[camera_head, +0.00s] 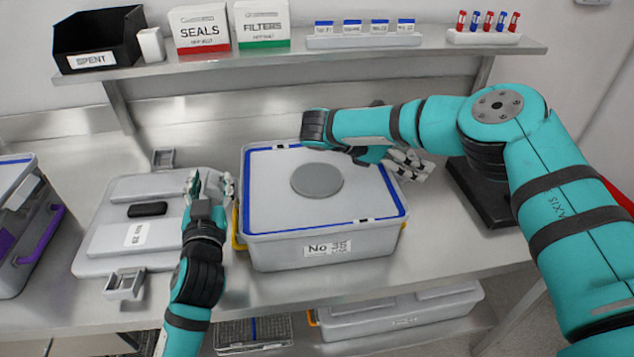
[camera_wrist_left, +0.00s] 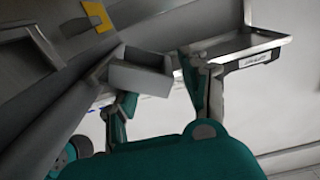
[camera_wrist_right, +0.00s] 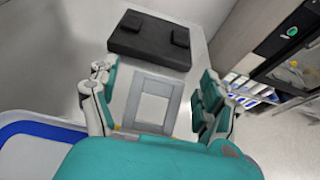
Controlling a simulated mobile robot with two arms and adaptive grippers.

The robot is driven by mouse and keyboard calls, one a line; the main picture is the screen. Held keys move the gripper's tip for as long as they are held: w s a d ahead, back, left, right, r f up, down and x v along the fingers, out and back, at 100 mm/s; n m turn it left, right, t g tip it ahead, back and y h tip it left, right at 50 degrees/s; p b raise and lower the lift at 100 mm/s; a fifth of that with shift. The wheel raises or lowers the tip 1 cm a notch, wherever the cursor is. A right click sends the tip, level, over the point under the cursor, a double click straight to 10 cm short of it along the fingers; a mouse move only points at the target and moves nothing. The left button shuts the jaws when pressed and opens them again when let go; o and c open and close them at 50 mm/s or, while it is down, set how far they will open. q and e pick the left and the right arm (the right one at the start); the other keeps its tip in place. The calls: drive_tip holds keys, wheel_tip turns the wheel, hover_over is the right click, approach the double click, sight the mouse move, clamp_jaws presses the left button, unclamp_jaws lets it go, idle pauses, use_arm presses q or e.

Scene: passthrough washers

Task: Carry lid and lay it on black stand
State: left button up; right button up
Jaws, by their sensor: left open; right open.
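A flat grey lid (camera_head: 105,245) with a black handle (camera_head: 147,209) and a white label lies on the counter at the left. My left gripper (camera_head: 208,186) is open and empty at the lid's right edge, beside the grey bin. A small grey bracket (camera_wrist_left: 140,72) shows near its fingers in the left wrist view. My right gripper (camera_head: 405,163) is open at the bin's right edge. The black stand (camera_head: 468,186) is on the right of the counter, partly hidden by my right arm. In the right wrist view a black block (camera_wrist_right: 150,40), apparently this stand, lies beyond the open fingers (camera_wrist_right: 158,105).
A grey bin (camera_head: 270,250) with a blue rim and a grey disc (camera_head: 317,180) on its top fills the middle. Metal brackets (camera_head: 125,285) (camera_head: 163,158) sit by the lid. Another bin with purple handle (camera_head: 40,250) is far left. A shelf (camera_head: 300,57) with boxes runs behind.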

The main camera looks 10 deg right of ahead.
use_arm(q)
drive_tip(key=shift+w, duration=0.9)
use_arm(e)
drive_tip(key=shift+x, duration=0.85)
use_arm(q)
drive_tip(key=c, duration=0.9)
use_arm(e)
drive_tip(key=c, duration=0.9)
use_arm(q)
clamp_jaws()
use_arm(e)
clamp_jaws()
use_arm(q)
drive_tip(key=shift+r, duration=0.1)
use_arm(e)
drive_tip(key=shift+r, duration=0.1)
